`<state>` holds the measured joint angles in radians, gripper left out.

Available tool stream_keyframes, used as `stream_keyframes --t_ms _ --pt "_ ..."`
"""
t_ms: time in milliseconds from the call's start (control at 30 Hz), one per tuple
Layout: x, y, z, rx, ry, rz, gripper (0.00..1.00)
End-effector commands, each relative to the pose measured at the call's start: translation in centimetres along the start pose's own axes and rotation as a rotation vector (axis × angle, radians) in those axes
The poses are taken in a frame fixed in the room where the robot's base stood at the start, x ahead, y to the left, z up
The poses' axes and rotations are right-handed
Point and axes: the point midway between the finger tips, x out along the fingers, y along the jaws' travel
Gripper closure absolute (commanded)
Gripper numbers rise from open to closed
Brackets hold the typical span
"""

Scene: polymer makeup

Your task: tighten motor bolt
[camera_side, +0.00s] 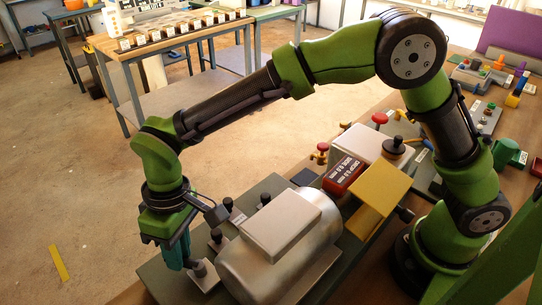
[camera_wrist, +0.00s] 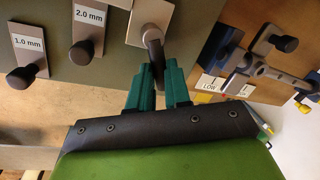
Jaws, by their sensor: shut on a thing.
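A silver motor (camera_side: 285,250) with a pale box on top lies on a dark green board in the side view. My gripper (camera_side: 180,252) points down left of the motor, over the row of small metal pieces. In the wrist view, my gripper's teal fingers (camera_wrist: 158,82) are shut on a dark-handled metal tool (camera_wrist: 153,42). The tool's grey metal part extends beyond the fingers at the top of that view. The exact contact is partly hidden by the fingers. I cannot make out a motor bolt in either view.
Black-knobbed metal plates beside the labels 1.0 mm (camera_wrist: 28,45) and 2.0 mm (camera_wrist: 88,32) stand left of the fingers. A red box (camera_side: 344,175) and a yellow block (camera_side: 378,190) sit beyond the motor. A grey metal fixture (camera_wrist: 255,60) stands to the right in the wrist view.

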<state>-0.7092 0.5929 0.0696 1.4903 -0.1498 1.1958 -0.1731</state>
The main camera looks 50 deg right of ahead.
Motion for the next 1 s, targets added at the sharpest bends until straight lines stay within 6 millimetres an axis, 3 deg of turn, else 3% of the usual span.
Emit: stream_keyframes --t_ms 500,1000 --pt "-0.4 1.4 0.5 0.401 0.083 0.0 1.0" --pt "-0.5 1.8 0.7 0.527 0.106 0.0 1.0"
